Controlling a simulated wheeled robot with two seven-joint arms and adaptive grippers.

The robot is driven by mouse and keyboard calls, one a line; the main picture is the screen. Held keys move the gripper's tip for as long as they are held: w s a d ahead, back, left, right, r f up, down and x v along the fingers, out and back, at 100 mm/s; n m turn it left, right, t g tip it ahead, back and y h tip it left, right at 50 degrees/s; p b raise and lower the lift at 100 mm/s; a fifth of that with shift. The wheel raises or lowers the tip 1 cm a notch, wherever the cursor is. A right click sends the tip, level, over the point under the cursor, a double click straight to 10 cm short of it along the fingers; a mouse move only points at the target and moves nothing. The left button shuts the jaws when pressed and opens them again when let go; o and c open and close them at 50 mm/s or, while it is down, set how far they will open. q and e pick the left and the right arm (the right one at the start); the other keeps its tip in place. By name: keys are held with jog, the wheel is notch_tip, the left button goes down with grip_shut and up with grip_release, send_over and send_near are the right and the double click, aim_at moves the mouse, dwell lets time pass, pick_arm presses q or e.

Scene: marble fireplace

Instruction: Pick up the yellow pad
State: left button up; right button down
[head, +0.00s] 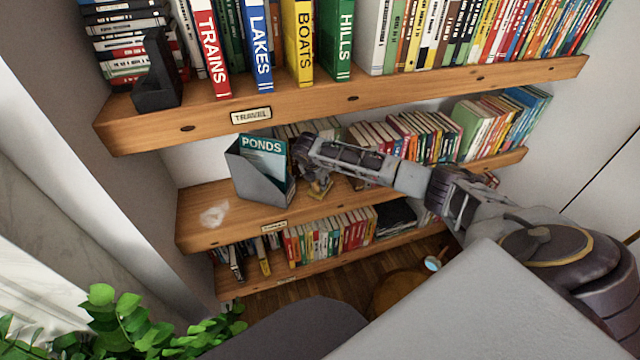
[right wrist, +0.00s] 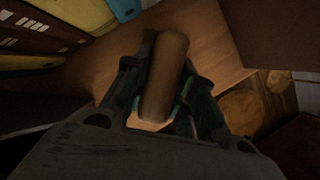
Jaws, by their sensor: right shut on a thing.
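My right gripper (head: 316,178) reaches in from the right over the middle shelf, just right of the grey file holder. In the right wrist view its fingers (right wrist: 158,100) are closed on both sides of a tan, blocky thing (right wrist: 166,72), which I take for the yellow pad. It looks brownish in the dim light. In the head view only a small yellowish bit (head: 319,188) shows below the gripper; the rest is hidden. I cannot tell whether it touches the shelf. My left gripper is not in view.
The grey file holder (head: 248,180) holds a teal PONDS book (head: 264,150) close to the gripper's left. Rows of books (head: 410,135) stand to the right. The middle shelf's left end (head: 195,205) is mostly bare. A plant (head: 110,325) is at lower left.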

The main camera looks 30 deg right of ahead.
jog(key=shift+r, duration=0.7)
notch_tip(320, 180, up, 2)
jog(key=shift+r+p, duration=0.1)
jog(key=shift+p, duration=0.25)
jog(key=shift+s+a, duration=0.25)
jog(key=shift+a, duration=0.2)
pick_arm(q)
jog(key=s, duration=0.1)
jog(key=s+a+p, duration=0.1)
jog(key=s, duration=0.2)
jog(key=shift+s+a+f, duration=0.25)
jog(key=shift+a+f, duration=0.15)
pick_arm(e)
jog(key=s+a, duration=0.9)
jog(key=a, duration=0.5)
jog(key=shift+a, duration=0.2)
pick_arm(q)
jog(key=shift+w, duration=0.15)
